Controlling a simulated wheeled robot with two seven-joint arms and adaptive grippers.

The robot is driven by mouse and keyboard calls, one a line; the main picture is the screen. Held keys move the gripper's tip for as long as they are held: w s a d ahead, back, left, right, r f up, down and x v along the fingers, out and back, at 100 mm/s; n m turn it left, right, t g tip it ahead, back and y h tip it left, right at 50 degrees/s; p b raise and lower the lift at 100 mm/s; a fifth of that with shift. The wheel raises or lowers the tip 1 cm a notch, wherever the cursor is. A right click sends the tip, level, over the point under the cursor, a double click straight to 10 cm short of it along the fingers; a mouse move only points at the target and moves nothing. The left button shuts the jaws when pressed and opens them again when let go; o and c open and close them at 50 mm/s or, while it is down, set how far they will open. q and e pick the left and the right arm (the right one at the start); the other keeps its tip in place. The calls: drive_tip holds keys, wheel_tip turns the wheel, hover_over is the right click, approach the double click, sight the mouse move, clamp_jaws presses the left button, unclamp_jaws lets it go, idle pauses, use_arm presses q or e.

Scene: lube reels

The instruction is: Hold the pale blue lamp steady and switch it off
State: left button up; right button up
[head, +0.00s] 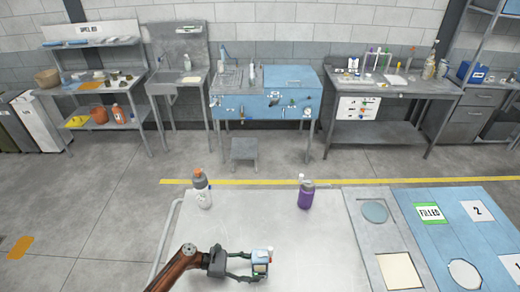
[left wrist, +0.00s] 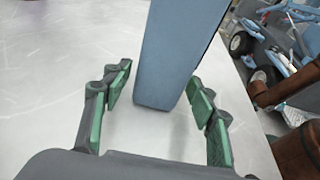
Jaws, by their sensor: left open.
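The pale blue lamp (head: 261,257) stands near the front edge of the grey table, with a white top and a small red spot. My left gripper (head: 255,266) is open with its fingers reaching around the lamp. In the left wrist view the blue body of the lamp (left wrist: 174,55) rises between the green-padded fingers (left wrist: 160,98), with a gap visible on both sides. The lamp's switch is too small to make out. My right gripper is not in view.
A grey and white bottle (head: 203,192) and a purple bottle (head: 306,194) stand at the table's far edge. A blue board (head: 450,225) with labels and a panel with a round disc (head: 374,211) lie at the right. The table's middle is clear.

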use_arm(q)
drive_tip(key=shift+x, duration=0.9)
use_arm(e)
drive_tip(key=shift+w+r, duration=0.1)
use_arm(q)
drive_tip(key=shift+c, duration=0.4)
drive_tip(key=c, duration=0.9)
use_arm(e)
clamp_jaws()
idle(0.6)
